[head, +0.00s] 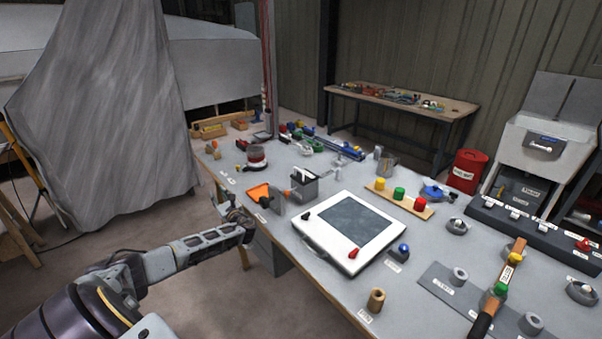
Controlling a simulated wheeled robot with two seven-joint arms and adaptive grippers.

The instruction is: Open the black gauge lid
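A small grey box (304,189) with dark upright parts on top stands near the left edge of the workbench. I cannot tell whether those parts are the black gauge lid. A flat white case (316,236) with a dark grey panel (352,222) lies to its right and nearer; it has a black knob (306,216) and a red knob (353,253). My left gripper (238,212) is at the bench's left edge, left of the box and apart from it. It is small and dark, so its finger opening is unclear. My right gripper is not in view.
An orange piece (259,192) with a dark handle lies between my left gripper and the box. A wooden strip (410,206) with yellow, green and red knobs is behind the white case. A brown cylinder (376,300) stands near the front edge.

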